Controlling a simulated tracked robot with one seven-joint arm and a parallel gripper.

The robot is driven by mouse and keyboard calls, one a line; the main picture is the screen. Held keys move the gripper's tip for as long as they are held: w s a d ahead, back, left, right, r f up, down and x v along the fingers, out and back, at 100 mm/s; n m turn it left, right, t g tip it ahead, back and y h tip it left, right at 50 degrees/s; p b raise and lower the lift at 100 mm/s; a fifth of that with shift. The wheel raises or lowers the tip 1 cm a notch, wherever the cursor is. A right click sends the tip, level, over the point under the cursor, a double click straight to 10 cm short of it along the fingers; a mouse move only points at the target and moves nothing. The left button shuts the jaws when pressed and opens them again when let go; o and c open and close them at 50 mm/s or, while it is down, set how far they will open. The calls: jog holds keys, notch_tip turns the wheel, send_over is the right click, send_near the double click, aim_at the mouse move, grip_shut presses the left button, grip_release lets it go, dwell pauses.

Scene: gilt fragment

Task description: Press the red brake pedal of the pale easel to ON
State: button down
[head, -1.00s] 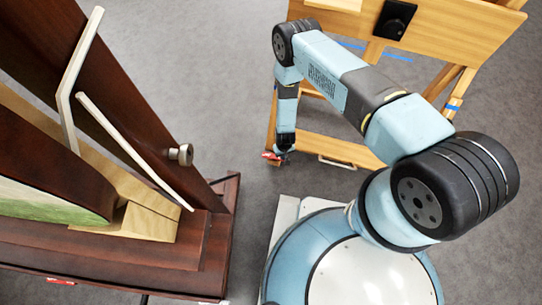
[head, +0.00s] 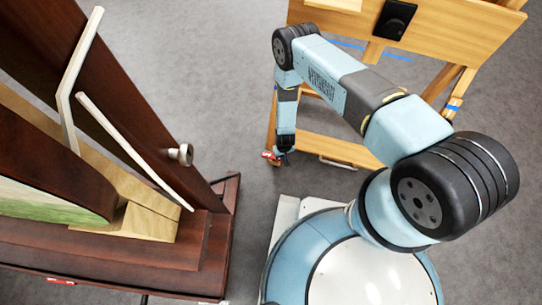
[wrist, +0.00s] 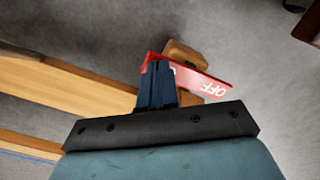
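The pale wooden easel (head: 440,30) stands at the upper right of the head view. Its red brake pedal (head: 268,155) is at the left foot of the easel, low near the floor. My gripper (head: 284,150) points down right beside the pedal. In the wrist view its dark blue fingers (wrist: 157,75) are together with nothing seen between them, and overlap the pedal's left end. I cannot tell whether they touch it.
A dark brown easel (head: 207,240) with a framed painting stands at the left. Another red pedal (head: 60,282) shows at its lower front edge. Blue tape (head: 398,57) marks the floor under the pale easel. Grey floor (head: 215,90) between the two easels is clear.

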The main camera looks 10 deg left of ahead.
jog(key=shift+f, duration=0.3)
jog(key=shift+r, duration=3.5)
